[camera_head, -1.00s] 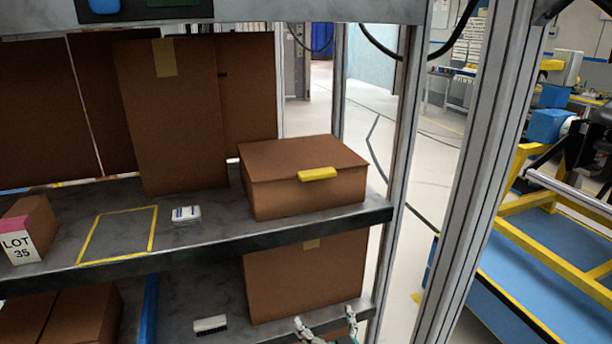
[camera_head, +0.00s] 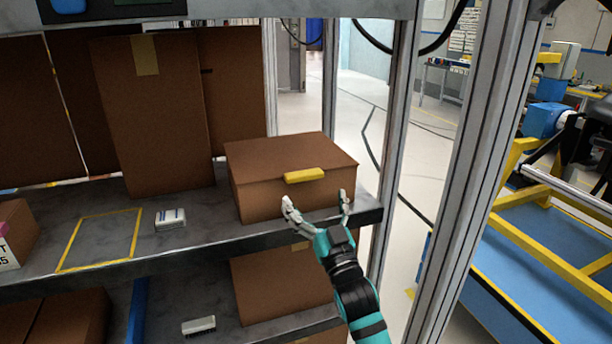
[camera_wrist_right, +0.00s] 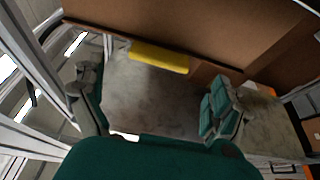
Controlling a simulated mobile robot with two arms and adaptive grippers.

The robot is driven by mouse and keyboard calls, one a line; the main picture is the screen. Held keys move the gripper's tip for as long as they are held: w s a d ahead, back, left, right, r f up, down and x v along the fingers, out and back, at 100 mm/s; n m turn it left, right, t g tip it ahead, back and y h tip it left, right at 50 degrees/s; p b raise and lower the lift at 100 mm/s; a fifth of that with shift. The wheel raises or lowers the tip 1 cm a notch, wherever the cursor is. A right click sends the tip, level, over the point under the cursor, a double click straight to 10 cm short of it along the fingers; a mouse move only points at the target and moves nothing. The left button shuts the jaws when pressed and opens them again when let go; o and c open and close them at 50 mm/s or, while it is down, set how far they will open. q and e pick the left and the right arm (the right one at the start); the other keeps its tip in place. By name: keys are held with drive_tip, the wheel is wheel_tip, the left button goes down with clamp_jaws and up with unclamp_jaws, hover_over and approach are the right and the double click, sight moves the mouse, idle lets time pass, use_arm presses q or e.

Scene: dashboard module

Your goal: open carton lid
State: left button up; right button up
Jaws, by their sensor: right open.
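The brown carton (camera_head: 270,204) sits on the upper shelf near its right end. Its lid (camera_head: 290,155) is shut. A yellow tab (camera_head: 305,175) is on the front edge of the lid; the tab also shows at the top of the right wrist view (camera_wrist_right: 159,58). My right gripper (camera_head: 318,200) is open and empty in front of the carton, just below the tab, with its fingers spread. In the right wrist view the tab lies beyond and between the two fingers (camera_wrist_right: 155,100), apart from them. My left gripper is not in view.
The upper shelf (camera_head: 200,235) has a yellow-outlined bare area and a small white box (camera_head: 170,218) left of the carton. A tall carton (camera_head: 150,120) stands behind. A metal post (camera_head: 398,150) rises right of the shelf. Another carton (camera_head: 275,285) is on the lower shelf.

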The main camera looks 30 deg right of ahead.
drive_tip(key=p+x, duration=0.1)
drive_tip(key=x, duration=0.5)
drive_tip(key=shift+w, duration=0.15)
